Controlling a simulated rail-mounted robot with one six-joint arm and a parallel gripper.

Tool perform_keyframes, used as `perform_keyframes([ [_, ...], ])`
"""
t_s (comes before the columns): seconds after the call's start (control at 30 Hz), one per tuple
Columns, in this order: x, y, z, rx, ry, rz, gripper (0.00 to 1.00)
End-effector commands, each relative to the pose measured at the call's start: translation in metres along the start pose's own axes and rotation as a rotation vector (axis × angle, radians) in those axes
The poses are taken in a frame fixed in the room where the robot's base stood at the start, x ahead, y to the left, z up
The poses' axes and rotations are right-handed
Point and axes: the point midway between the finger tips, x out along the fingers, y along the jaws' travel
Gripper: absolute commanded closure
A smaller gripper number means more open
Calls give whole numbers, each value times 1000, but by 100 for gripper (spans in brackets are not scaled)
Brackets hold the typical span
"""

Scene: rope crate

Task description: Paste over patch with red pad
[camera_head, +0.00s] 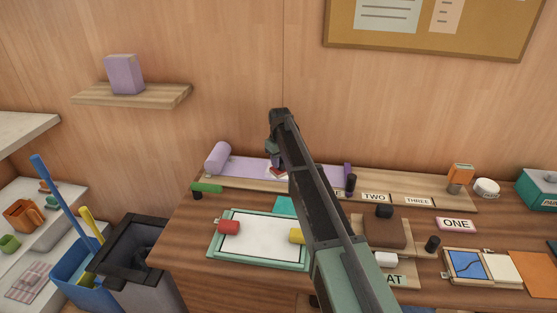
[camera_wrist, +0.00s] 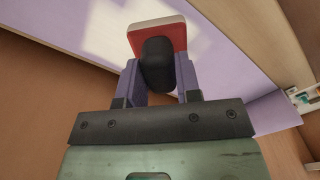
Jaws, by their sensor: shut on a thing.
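My gripper (camera_head: 273,158) is over the purple strip (camera_head: 245,167) at the back of the bench. In the wrist view my gripper (camera_wrist: 158,70) is shut on the black knob of the red pad (camera_wrist: 155,38). The pad has a pale rim and shows in the head view as a small red and white edge (camera_head: 277,173). A pale, whitish patch (camera_wrist: 105,30) shows on the purple surface (camera_wrist: 225,70) around the pad. The pad is at or close above that surface; I cannot tell if it touches. My arm hides part of the strip.
A purple roll (camera_head: 218,157) lies at the strip's left end. A brown block (camera_head: 385,231) and label plates stand right of my arm. A dark bin (camera_head: 130,250) is left.

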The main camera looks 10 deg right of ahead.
Motion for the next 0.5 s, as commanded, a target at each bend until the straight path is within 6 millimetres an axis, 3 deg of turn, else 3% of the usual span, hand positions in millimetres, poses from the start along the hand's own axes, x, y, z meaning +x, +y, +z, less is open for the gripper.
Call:
perform_keyframes([
  [0.27, 0, 0, 3, 1, -2, 0, 100],
  [0.5, -1, 0, 18, 1, -1, 0, 100],
])
